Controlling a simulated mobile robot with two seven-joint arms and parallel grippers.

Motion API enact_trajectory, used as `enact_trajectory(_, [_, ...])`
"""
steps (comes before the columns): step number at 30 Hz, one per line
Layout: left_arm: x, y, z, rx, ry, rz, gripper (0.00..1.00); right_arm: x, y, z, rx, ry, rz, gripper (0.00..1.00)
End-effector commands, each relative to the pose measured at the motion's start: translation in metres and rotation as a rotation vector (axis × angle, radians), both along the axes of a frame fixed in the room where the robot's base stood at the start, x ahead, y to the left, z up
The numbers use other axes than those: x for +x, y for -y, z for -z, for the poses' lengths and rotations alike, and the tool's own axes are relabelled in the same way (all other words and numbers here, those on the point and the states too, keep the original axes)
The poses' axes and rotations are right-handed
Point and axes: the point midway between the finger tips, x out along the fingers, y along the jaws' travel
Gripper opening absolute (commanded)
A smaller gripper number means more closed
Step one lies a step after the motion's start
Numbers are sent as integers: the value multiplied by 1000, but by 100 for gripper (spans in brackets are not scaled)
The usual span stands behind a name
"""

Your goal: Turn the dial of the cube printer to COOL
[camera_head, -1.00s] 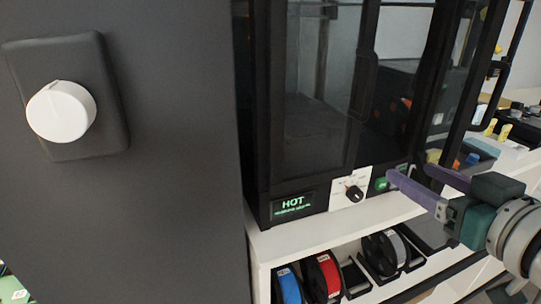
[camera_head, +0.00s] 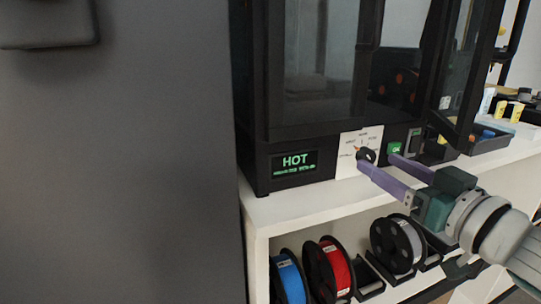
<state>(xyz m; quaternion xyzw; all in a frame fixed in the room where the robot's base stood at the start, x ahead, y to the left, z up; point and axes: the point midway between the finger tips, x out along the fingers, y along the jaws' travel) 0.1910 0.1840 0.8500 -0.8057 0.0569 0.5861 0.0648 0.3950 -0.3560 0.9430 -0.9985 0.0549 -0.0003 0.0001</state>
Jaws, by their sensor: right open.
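The cube printer (camera_head: 222,165) is a black cabinet with glass panels, standing on a white shelf unit. Its small display (camera_head: 295,161) reads HOT in green. Right of the display is a white dial plate (camera_head: 347,150) with a small black dial (camera_head: 367,154); the plate's small print is too small to read fully. My right gripper (camera_head: 376,162) has two purple fingers, open, with the tips at the dial. One finger partly covers the dial's lower side, and I cannot tell whether they touch it. My left gripper is not in view.
A green-lit button (camera_head: 394,148) is just right of the dial, close to my fingers. The white shelf (camera_head: 300,203) below holds blue, red (camera_head: 336,270) and grey spools. A dark grey panel (camera_head: 120,170) fills the left side. A dark tray (camera_head: 487,143) lies at the right.

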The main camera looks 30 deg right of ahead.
Motion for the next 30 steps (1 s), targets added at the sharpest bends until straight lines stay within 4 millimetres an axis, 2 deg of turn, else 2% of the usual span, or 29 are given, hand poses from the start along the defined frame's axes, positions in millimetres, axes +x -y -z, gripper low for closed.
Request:
enact_trajectory(1, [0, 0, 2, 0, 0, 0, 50, 9, 1, 0, -1, 2, 0, 66])
enact_trajectory(6, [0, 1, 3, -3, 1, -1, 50, 24, 3, 1, 0, 0, 0, 66])
enact_trajectory(16, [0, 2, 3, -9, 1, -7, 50, 27, 3, 0, 0, -2, 0, 66])
enact_trajectory(30, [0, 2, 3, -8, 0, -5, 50, 27, 3, 0, 0, -1, 0, 13])
